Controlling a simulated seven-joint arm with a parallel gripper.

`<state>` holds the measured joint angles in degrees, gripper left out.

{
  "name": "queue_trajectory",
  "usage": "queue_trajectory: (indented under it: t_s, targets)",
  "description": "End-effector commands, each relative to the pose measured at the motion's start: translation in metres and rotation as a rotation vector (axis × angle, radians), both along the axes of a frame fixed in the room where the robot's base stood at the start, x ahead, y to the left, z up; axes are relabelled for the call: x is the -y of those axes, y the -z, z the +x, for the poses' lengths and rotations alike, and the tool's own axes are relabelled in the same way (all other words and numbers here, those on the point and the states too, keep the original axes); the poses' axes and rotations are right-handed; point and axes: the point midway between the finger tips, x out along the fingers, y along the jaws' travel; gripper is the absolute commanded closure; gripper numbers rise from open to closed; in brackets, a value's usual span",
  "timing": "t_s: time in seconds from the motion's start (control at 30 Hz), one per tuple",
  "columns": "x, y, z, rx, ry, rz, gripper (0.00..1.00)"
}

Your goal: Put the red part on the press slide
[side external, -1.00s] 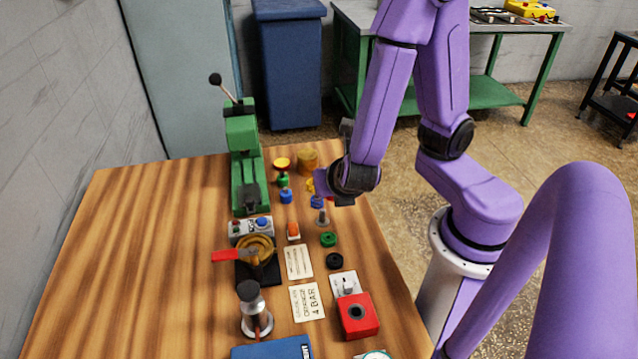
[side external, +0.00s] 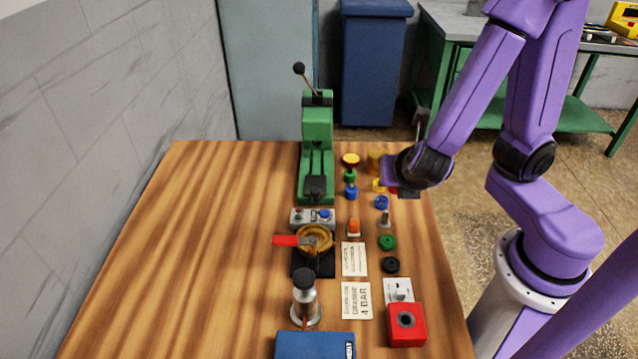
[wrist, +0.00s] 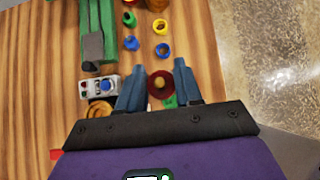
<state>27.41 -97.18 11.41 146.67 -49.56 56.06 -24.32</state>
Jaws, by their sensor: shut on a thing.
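The green press (side external: 317,130) stands at the back of the wooden table, its black-knobbed lever raised. A dark grey slide-like block (side external: 316,187) is low on its front; it also shows in the wrist view (wrist: 92,47). My gripper (wrist: 159,72) is shut on the red part (wrist: 160,86), a dark red round piece with a yellowish centre, held between the blue-grey fingers. In the side view my gripper (side external: 392,174) is right of the press, above the small parts; only a sliver of red shows there, so the grip is mostly hidden.
Blue (side external: 381,202), green (side external: 387,242) and black (side external: 391,265) small parts lie along the table's right side. A button box (side external: 313,217), a round brown fixture with a red handle (side external: 314,240) and a metal canister (side external: 305,300) stand before the press. The table's left is clear.

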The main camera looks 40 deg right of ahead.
Motion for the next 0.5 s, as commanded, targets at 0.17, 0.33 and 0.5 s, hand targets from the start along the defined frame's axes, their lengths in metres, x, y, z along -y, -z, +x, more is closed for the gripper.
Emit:
queue_trajectory:
  t_s: [0.17,0.33,0.5]
  targets:
    - [-0.004,-0.009,0.021,0.001,0.001,0.004,1.0]
    - [-0.007,-0.017,0.039,0.004,-0.002,0.003,1.0]
    - [-0.007,-0.025,0.053,0.009,-0.001,-0.002,1.0]
